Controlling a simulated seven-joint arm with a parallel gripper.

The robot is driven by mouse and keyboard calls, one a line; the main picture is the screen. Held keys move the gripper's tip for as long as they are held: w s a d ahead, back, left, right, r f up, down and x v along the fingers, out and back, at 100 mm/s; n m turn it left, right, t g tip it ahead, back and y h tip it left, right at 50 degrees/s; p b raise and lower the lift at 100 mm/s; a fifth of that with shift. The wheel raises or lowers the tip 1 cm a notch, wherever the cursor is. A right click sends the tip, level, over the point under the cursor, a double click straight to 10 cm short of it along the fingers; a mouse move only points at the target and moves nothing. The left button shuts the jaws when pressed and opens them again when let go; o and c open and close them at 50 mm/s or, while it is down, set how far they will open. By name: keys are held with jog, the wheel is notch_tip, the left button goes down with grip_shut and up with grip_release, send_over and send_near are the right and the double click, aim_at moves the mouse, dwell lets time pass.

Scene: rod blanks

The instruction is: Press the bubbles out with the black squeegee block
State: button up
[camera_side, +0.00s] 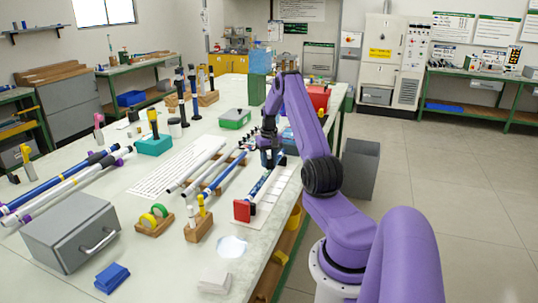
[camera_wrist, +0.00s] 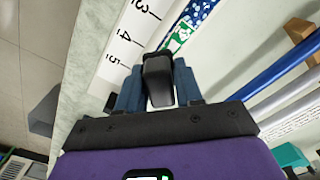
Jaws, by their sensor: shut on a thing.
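My gripper (camera_wrist: 158,92) is shut on the black squeegee block (camera_wrist: 157,72), which sits between its blue fingers in the wrist view. In the side view my gripper (camera_side: 271,156) is low over the far part of a rod with a blue, white and green patterned wrap (camera_side: 258,186). The wrapped rod also shows in the wrist view (camera_wrist: 188,25), just ahead of the block. I cannot tell whether the block touches the rod. Bubbles are too small to make out. A red block (camera_side: 243,210) stands at the rod's near end.
A white numbered strip (camera_wrist: 128,40) lies beside the wrapped rod. Several blue and white rods (camera_side: 203,165) rest on a wooden rack to the left. A grey box (camera_side: 72,232) and tape rolls (camera_side: 154,219) stand nearer. The bench's right edge is close.

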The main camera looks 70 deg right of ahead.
aim_at(264, 176)
jog(key=shift+a+f, duration=0.3)
jog(key=shift+f, duration=0.1)
jog(key=shift+c, duration=0.3)
jog(key=shift+a, duration=2.7)
jog(key=shift+d, duration=3)
jog(key=shift+a, duration=3.05)
jog(key=shift+d, duration=3.05)
jog(key=shift+a, duration=3)
notch_tip(264, 176, up, 8)
jog(key=shift+r, duration=0.1)
